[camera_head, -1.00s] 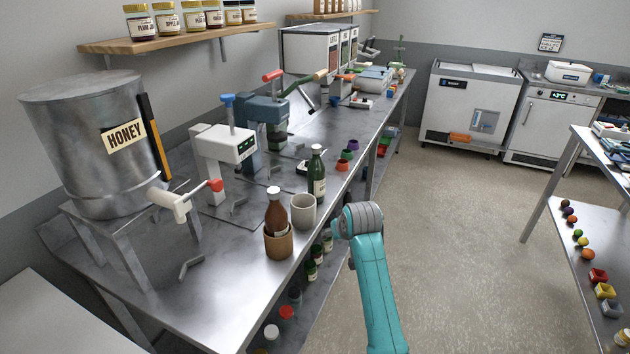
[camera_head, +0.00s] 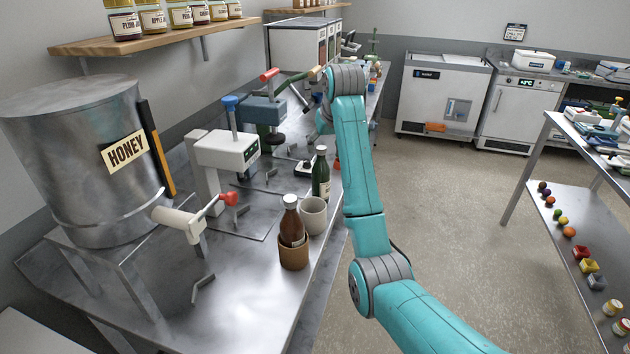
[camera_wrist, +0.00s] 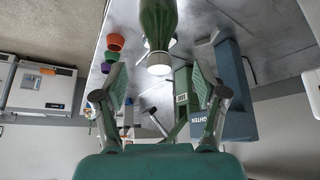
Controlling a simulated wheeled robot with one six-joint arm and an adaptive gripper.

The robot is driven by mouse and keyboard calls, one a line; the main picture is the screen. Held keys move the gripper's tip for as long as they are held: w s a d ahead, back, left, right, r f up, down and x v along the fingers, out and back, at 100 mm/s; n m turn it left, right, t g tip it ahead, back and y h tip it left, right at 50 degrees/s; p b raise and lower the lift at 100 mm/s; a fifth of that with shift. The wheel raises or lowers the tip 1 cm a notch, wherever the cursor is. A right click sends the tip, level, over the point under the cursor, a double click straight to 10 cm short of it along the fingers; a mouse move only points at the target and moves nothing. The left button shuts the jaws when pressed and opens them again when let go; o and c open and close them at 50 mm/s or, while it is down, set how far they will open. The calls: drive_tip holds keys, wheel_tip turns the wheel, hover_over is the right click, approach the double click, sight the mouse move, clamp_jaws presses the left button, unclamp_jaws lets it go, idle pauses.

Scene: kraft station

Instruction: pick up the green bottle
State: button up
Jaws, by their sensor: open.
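My gripper (camera_wrist: 160,88) is open, with one finger on each side of the line below the cap. No finger appears to touch the bottle. In the head view my teal arm reaches up beside the bottle, and the gripper itself is mostly hidden behind the arm.
A brown bottle (camera_head: 291,222) stands in a brown holder (camera_head: 293,254) by the cup. A honey tank (camera_head: 75,165) and a white press (camera_head: 222,150) stand on the left. Coloured cups (camera_wrist: 114,45) lie beyond the bottle in the wrist view.

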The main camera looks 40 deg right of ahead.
sight(322, 152)
drive_tip(key=x, duration=0.3)
drive_tip(key=shift+w+f, duration=0.1)
drive_tip(key=shift+f, duration=0.05)
drive_tip(key=shift+x, duration=2.75)
drive_tip(key=shift+d, duration=0.15)
clamp_jaws()
